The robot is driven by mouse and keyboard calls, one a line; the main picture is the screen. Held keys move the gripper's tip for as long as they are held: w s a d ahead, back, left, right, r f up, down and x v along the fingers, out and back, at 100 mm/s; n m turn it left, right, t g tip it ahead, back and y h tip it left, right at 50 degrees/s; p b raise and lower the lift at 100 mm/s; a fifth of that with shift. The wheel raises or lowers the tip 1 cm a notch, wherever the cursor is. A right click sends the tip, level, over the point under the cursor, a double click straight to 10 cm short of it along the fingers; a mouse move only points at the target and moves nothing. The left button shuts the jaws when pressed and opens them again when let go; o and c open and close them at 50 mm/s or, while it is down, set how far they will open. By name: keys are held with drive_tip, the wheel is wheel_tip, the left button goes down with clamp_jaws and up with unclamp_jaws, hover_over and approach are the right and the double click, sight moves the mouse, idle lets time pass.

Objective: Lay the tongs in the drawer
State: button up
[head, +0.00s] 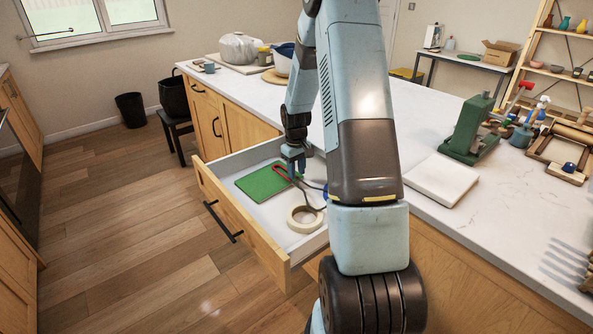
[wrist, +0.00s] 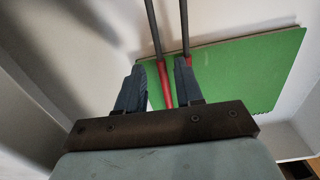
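The drawer (head: 248,238) is pulled out of the wooden counter. The tongs have red handles and dark arms, and they are inside the drawer's outline at my gripper (head: 292,158). In the wrist view the tongs (wrist: 165,82) extend away from my gripper (wrist: 160,70). One red handle lies between the fingers, and the other meets or passes behind the right finger. A gap shows between the left finger and the nearer handle, so the fingers look open. I cannot tell whether the tongs rest fully on the drawer floor.
A green pad (head: 262,184) and a cream tape roll (head: 305,218) lie in the drawer; the pad also shows in the wrist view (wrist: 240,70). My arm hides the drawer's right part. A white slab (head: 441,180) and a green press (head: 470,130) stand on the counter.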

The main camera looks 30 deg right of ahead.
drive_tip(key=shift+r, duration=0.15)
drive_tip(key=s+a+r+t, duration=0.1)
drive_tip(key=s+a+r, duration=0.2)
drive_tip(key=r, duration=0.8)
drive_tip(key=s+a+r, duration=0.2)
drive_tip(key=s+r, duration=0.1)
drive_tip(key=r, duration=0.8)
drive_tip(key=s+a+r+t, duration=0.1)
drive_tip(key=s+a+r, duration=0.2)
drive_tip(key=s, duration=0.5)
drive_tip(key=s+a+r+m+t, duration=0.1)
drive_tip(key=s+a+r, duration=0.3)
drive_tip(key=s, duration=0.5)
drive_tip(key=s+a+r+m+t, duration=0.1)
drive_tip(key=s+a+r, duration=0.3)
drive_tip(key=s, duration=0.5)
drive_tip(key=shift+a+r+t, duration=0.25)
drive_tip(key=shift+r+t, duration=0.05)
drive_tip(key=shift+t, duration=0.5)
drive_tip(key=shift+c, duration=0.4)
